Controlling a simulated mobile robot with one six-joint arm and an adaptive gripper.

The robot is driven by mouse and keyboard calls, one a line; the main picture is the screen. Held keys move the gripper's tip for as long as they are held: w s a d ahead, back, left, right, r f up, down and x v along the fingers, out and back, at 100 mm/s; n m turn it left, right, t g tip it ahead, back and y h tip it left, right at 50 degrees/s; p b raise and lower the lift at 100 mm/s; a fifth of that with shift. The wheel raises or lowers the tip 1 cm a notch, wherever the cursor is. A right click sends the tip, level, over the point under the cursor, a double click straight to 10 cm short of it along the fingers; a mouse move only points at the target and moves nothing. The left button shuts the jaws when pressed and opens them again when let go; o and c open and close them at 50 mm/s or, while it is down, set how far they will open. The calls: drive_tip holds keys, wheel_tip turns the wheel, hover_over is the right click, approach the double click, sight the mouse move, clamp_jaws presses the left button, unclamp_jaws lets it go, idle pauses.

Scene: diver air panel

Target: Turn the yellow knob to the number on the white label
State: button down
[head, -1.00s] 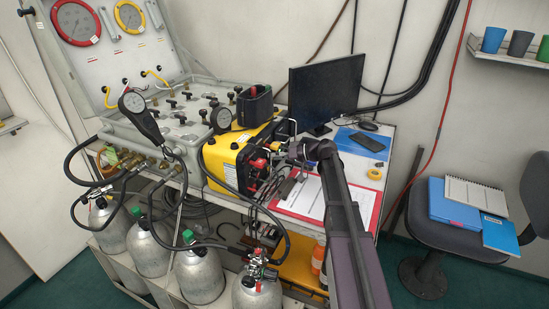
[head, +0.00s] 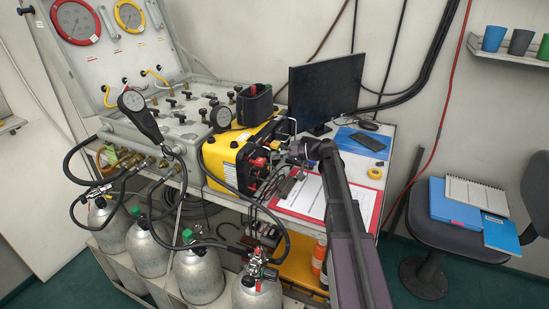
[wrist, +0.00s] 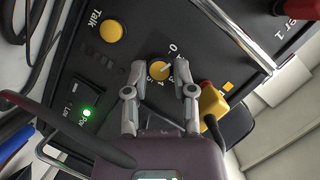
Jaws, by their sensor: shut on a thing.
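The yellow knob (wrist: 160,70) sits on the dark front panel of the yellow-and-black unit (head: 221,166). Light numbers ring the knob; a 0 and a 1 show above it, and marks below are partly hidden. My gripper (wrist: 158,73) has one finger on each side of the knob and is shut on it. In the head view my gripper (head: 287,163) is at the unit's front, and the knob cannot be made out there. I cannot identify the white label with the number or read it.
On the panel are a yellow Talk button (wrist: 111,32), a lit green power light (wrist: 88,113) and a metal handle bar (wrist: 237,35). A red-and-yellow part (wrist: 213,101) stands close right of my fingers. A clipboard (head: 304,196) lies on the bench beside the unit.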

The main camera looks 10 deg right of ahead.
drive_tip(key=m+b, duration=0.1)
drive_tip(key=m+y+b, duration=0.1)
drive_tip(key=m, duration=0.1)
drive_tip(key=m+y+b, duration=0.1)
drive_tip(key=m, duration=0.1)
drive_tip(key=shift+w+f+g, duration=0.1)
drive_tip(key=shift+f+g, duration=0.25)
drive_tip(key=shift+g, duration=0.05)
drive_tip(key=m+y+b, duration=0.1)
drive_tip(key=m+b, duration=0.1)
drive_tip(key=m, duration=0.2)
drive_tip(key=shift+y+b, duration=0.4)
drive_tip(key=shift+r+t, duration=0.1)
drive_tip(key=shift+t, duration=0.2)
drive_tip(key=shift+c, duration=2.2)
unclamp_jaws()
drive_tip(key=shift+r+p, duration=0.1)
drive_tip(key=shift+p, duration=0.2)
